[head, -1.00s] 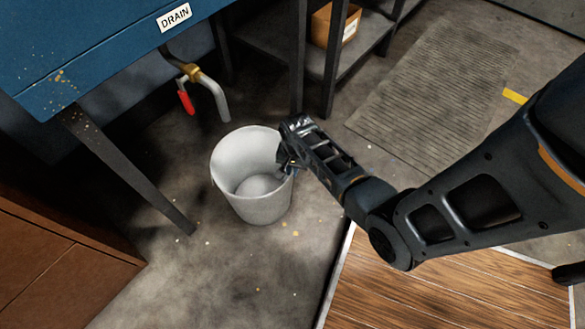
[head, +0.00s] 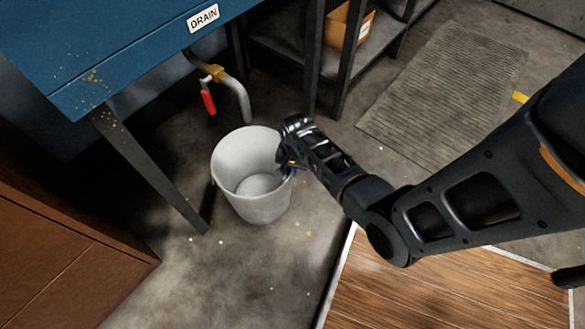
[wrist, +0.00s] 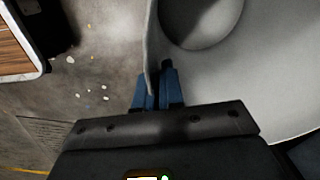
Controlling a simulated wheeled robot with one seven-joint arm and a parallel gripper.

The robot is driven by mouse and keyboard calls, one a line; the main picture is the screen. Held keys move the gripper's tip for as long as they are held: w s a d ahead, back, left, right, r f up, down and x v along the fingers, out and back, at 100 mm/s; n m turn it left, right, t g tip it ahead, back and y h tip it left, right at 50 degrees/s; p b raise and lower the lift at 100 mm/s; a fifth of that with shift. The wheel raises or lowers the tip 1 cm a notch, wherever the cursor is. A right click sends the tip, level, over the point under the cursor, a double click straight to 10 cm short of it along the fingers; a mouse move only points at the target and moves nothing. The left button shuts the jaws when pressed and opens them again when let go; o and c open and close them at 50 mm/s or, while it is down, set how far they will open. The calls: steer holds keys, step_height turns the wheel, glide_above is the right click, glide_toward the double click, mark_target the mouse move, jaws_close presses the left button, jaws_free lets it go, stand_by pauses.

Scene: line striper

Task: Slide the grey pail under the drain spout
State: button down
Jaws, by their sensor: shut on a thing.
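The grey pail (head: 250,200) stands upright on the concrete floor and looks empty inside. The drain spout (head: 239,98) is a bent grey pipe with a brass fitting and a red lever (head: 208,102), below the DRAIN label (head: 203,18). In the head view the pail's rim is just below the spout's end; I cannot tell whether the spout is over the opening. My gripper (head: 286,166) is at the pail's right rim. In the wrist view its blue fingers (wrist: 158,88) are shut on the pail wall (wrist: 149,50), one on each side.
The blue machine (head: 110,55) overhangs at upper left, with a dark leg (head: 150,165) left of the pail. A brown cabinet (head: 60,260) is at lower left. A shelf with a cardboard box (head: 350,25) stands behind. A wooden board (head: 430,290) lies at lower right.

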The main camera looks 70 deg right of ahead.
steer(key=c, duration=1.2)
jaws_free()
steer(key=r+p, duration=0.1)
steer(key=r, duration=0.3)
steer(key=r+p, duration=0.2)
steer(key=r, duration=0.1)
steer(key=shift+s+r, duration=0.2)
steer(key=shift+r, duration=0.2)
